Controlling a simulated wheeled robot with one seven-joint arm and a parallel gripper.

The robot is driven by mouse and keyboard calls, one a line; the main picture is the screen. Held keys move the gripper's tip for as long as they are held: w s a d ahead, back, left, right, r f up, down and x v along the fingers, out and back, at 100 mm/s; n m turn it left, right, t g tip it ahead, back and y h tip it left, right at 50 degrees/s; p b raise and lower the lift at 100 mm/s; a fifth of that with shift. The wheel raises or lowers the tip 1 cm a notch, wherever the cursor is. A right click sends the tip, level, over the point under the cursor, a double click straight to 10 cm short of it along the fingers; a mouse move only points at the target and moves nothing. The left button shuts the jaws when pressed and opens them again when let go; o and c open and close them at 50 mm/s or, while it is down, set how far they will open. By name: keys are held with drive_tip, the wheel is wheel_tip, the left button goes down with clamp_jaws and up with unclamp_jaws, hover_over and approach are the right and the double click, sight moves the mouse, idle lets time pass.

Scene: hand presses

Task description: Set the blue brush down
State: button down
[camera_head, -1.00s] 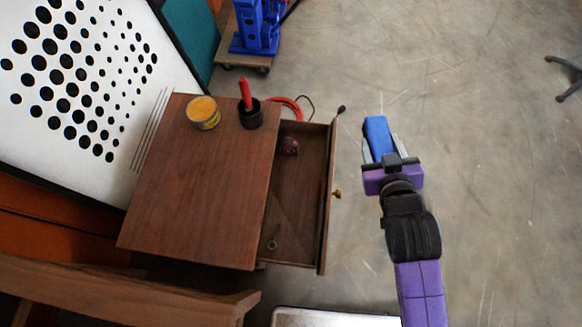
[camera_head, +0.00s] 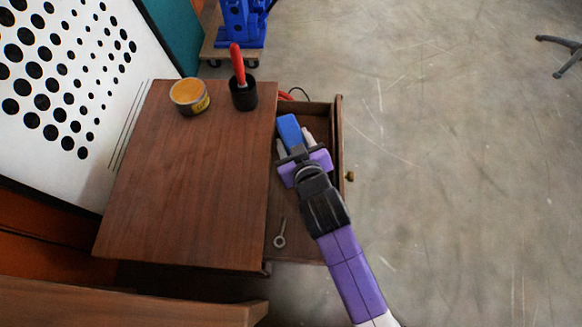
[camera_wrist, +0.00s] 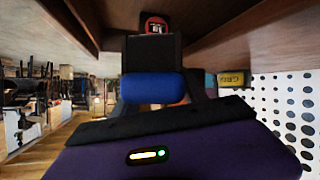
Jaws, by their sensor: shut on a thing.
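The blue brush (camera_head: 289,130) is held between the fingers of my gripper (camera_head: 295,143). In the head view it is over or inside the open drawer (camera_head: 337,130), near its far end; how high it is above the drawer floor I cannot tell. In the wrist view the brush shows as a blue rounded end (camera_wrist: 152,87) with a dark block behind it. A red tape measure (camera_wrist: 155,25) shows beyond the brush in the wrist view and is hidden in the head view.
A metal eye bolt (camera_head: 280,235) lies in the drawer's near part. The wooden cabinet top (camera_head: 185,185) carries a yellow tin (camera_head: 189,96) and a black cup (camera_head: 243,94) with a red-handled tool. Open floor lies right of the drawer.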

wheel_tip(320, 180, down, 12)
drive_tip(key=b, duration=0.5)
drive_tip(key=shift+f, duration=0.1)
drive_tip(key=c, duration=0.6)
unclamp_jaws()
drive_tip(key=shift+s+d+r, duration=0.1)
drive_tip(key=shift+s+r, duration=0.1)
drive_tip(key=p+v, duration=0.4)
drive_tip(key=v, duration=0.7)
drive_tip(key=shift+s+p, duration=0.25)
drive_tip(key=shift+p, duration=0.05)
drive_tip(key=shift+r, duration=0.1)
